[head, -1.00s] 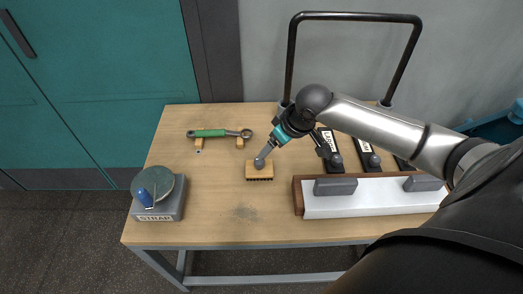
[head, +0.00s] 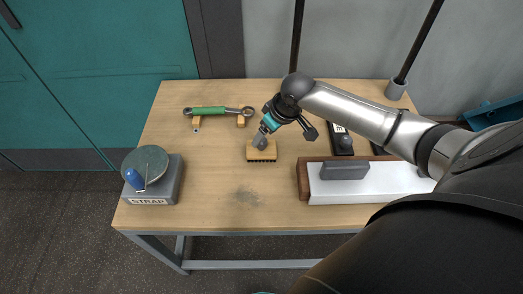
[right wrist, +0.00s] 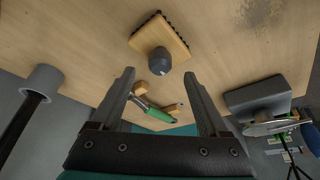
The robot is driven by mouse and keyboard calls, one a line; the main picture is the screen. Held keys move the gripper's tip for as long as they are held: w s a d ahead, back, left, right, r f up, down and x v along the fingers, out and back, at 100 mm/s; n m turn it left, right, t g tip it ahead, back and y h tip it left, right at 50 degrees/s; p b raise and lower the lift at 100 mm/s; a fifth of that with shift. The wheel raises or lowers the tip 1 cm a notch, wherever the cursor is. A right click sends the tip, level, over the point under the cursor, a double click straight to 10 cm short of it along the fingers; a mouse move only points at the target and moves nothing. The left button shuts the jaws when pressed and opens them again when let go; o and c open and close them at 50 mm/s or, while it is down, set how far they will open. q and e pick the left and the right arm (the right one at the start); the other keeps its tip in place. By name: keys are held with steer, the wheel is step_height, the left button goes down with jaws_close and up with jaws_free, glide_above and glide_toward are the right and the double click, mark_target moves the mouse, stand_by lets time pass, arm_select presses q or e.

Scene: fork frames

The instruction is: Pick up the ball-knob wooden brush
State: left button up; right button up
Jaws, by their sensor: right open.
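The brush is a light wooden block (head: 262,155) with dark bristles and a grey ball knob (head: 259,142) on top. It stands bristles down near the middle of the table. It also shows in the right wrist view, with the block (right wrist: 172,32) at the top and the knob (right wrist: 160,62) below it. My right gripper (head: 265,130) is above the brush. In the right wrist view its fingers (right wrist: 159,76) are spread and empty, with the knob lined up between and just past the tips. Contact is not visible. My left gripper is not in view.
A green-handled wrench (head: 213,111) rests on wooden blocks behind the brush. A grey strap stand (head: 168,185) is at the left. A wood-framed white tray (head: 385,186) with a grey block (head: 344,169) stands at the right. Table left and in front of the brush is mostly clear.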

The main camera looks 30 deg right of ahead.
mark_target(261, 147)
steer(key=b+x, duration=0.2)
steer(key=x, duration=0.3)
steer(key=shift+r, duration=0.1)
jaws_close()
stand_by(0.5)
